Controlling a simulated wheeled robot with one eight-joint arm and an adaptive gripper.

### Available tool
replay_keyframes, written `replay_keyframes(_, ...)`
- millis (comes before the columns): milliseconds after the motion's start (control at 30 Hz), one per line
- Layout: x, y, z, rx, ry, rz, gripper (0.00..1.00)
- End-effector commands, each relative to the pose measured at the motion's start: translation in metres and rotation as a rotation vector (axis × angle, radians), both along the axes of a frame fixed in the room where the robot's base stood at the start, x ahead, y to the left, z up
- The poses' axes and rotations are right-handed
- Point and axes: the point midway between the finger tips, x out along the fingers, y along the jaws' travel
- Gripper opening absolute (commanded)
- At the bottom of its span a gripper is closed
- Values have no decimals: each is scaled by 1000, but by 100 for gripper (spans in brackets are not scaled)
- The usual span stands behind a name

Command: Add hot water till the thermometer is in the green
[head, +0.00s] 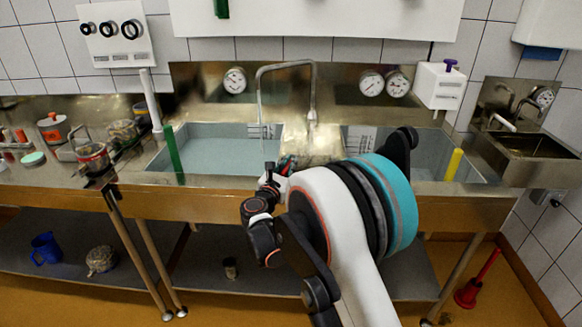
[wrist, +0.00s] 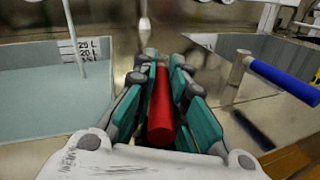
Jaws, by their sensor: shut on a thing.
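My gripper (wrist: 160,105) is shut on a red lever handle (wrist: 160,110) in the wrist view. In the head view my gripper (head: 284,168) is at the sink's front, between the two basins. A blue lever handle (wrist: 283,82) stands apart to its right. The swan-neck tap (head: 285,65) has its spout over the left basin (head: 160,160), which holds pale blue water (head: 222,152). Its litre scale (wrist: 84,50) shows above the water.
The right basin (wrist: 222,50) is partly hidden behind my arm. A green stick (head: 174,153) and a yellow one (head: 453,164) stand at the front rim. Pots (head: 93,157) crowd the left counter. A red plunger (head: 477,280) stands on the floor at right.

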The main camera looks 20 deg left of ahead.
Motion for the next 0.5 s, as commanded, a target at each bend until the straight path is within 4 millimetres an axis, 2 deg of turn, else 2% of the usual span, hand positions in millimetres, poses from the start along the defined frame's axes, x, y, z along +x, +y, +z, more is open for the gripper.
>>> replay_keyframes(233,0,0,-1,1,1,0,0)
replay_keyframes(267,0,0,-1,1,1,0,19)
replay_keyframes(333,0,0,-1,1,1,0,35)
replay_keyframes(500,0,0,-1,1,1,1,35)
